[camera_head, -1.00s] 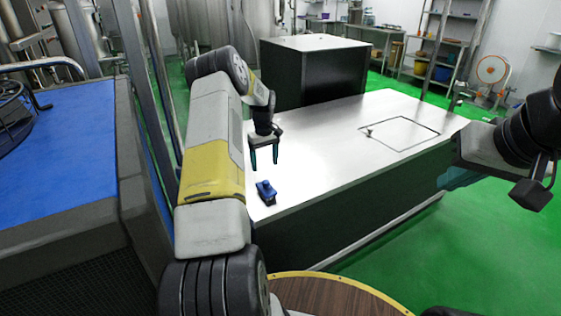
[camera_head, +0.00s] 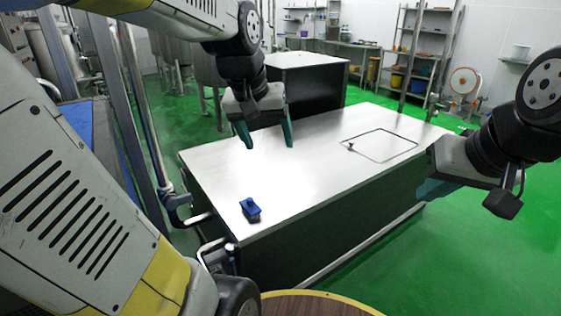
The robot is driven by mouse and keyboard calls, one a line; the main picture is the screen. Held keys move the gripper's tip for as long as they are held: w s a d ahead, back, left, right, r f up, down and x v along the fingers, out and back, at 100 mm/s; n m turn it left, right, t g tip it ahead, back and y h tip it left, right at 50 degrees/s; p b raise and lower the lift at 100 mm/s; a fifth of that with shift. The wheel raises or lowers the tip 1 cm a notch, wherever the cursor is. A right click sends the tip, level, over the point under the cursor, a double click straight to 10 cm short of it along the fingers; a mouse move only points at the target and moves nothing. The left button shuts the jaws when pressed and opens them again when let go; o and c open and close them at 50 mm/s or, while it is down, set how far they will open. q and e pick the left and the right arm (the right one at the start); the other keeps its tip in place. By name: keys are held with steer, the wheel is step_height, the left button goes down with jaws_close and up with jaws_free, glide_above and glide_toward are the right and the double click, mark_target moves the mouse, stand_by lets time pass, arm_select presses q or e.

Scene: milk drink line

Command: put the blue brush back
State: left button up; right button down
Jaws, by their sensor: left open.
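The blue brush (camera_head: 251,210) lies on the white table top (camera_head: 300,175), close to its near left corner. A square outline (camera_head: 381,146) is marked on the right part of the table top, with a small knob-like thing at its left edge. My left gripper (camera_head: 268,143) is open and empty, raised above the far left part of the table, beyond the brush and apart from it. My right gripper (camera_head: 428,190) is at the right, off the table's right side; its fingers are partly hidden and I cannot tell how they stand.
A dark block with a light top (camera_head: 305,80) stands behind the table. A metal rail (camera_head: 155,130) stands left of the table. Shelves (camera_head: 420,60) and an orange fan-like reel (camera_head: 463,82) are at the back right. Green floor is clear on the right.

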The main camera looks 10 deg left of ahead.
arm_select(q)
steer(key=s+d+f+m+t+h, duration=0.1)
steer(key=s+d+m, duration=0.1)
steer(key=s, duration=0.7)
steer(key=shift+s+d+f, duration=0.15)
steer(key=shift+s+d, duration=0.2)
steer(key=shift+d, duration=0.05)
